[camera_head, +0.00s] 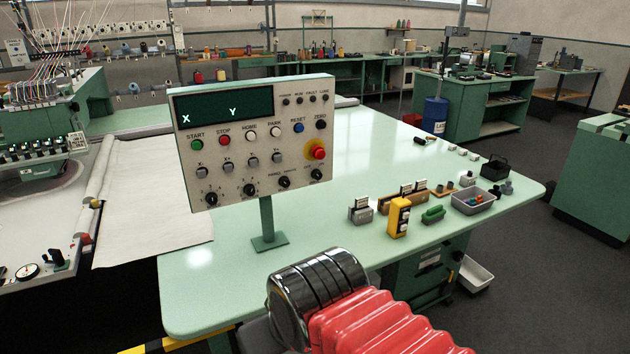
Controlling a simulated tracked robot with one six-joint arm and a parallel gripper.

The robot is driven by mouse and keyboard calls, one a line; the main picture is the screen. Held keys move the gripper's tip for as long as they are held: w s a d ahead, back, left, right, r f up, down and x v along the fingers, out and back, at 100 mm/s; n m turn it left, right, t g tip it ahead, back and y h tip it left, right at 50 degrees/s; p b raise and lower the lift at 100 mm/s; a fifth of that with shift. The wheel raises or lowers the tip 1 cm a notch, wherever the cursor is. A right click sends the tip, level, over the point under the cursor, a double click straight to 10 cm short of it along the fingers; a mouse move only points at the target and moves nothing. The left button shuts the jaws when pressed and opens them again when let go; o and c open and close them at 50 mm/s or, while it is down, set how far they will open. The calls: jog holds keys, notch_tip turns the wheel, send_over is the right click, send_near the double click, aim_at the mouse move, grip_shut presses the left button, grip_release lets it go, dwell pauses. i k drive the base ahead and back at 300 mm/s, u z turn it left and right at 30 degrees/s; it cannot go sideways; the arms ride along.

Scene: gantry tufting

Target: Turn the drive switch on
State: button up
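A control panel (240,160) stands on a post above the pale green table, facing me. Its dark display (222,108) shows X and Y with no digits. Below it are round buttons, including a green START button (197,145) and a red STOP button (224,140). A red emergency knob on yellow (317,151) is at the right. The small labels are too blurred to tell which one is the drive switch. My gripper is not in view; only my red-sleeved arm shows at the bottom.
The green table (320,240) is clear around the panel's post. A tufting machine (45,150) and white cloth (155,200) are at left.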

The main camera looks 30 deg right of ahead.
aim_at(316, 175)
jog(key=z, duration=0.05)
jog(key=i, duration=0.95)
jog(key=u, duration=0.05)
